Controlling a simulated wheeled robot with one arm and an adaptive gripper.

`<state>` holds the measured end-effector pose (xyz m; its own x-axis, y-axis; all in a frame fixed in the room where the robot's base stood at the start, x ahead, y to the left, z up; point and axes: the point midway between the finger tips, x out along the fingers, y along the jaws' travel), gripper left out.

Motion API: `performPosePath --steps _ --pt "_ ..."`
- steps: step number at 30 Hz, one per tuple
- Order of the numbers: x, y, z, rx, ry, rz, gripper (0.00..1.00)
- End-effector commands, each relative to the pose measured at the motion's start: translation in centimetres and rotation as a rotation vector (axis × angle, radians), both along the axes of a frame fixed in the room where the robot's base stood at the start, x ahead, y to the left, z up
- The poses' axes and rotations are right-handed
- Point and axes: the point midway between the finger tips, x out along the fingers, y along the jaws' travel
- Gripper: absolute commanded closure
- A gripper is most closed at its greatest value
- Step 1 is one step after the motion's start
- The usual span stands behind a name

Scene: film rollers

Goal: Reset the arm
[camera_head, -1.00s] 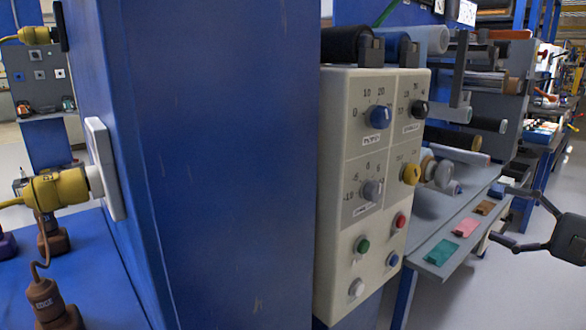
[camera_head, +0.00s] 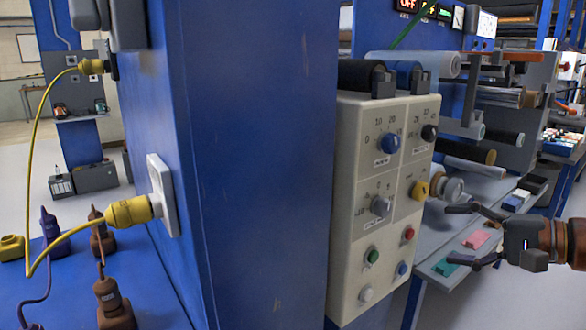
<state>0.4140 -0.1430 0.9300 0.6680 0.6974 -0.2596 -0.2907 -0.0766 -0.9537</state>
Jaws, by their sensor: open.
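My gripper (camera_head: 474,238) shows at the right of the head view, on the end of my arm coming in from the right edge. Its two dark fingers are spread and point left, with nothing between them. It is in front of the grey shelf, to the right of the control panel (camera_head: 385,215) and apart from it in the picture. The panel is cream, with blue, black, grey and yellow knobs above and several small coloured buttons below.
A large blue column (camera_head: 255,170) fills the middle. A yellow plug (camera_head: 130,211) sits in a white socket plate (camera_head: 163,195) at left. Film rollers (camera_head: 490,97) stand behind the panel. A grey shelf (camera_head: 428,270) with coloured samples lies behind my gripper. Grey floor is open at lower right.

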Motion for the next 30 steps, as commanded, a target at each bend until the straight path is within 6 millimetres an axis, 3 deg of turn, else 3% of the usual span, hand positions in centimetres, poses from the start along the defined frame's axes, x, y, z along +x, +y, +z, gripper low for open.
performPosePath --steps 1,6,12,15,23,30 --pt "0.0 2.0 1.4 -0.041 0.020 0.043 0.22" --pt "-1.1 9.0 2.6 -0.210 0.098 0.209 0.22" --pt "-4.1 15.1 2.9 -0.416 0.189 0.391 0.22" --pt "-6.1 17.1 3.1 -0.521 0.227 0.472 0.22" --pt "-12.1 19.4 3.5 -0.786 0.335 0.661 0.22" --pt "-17.6 17.9 5.0 -1.021 0.434 0.796 0.22"
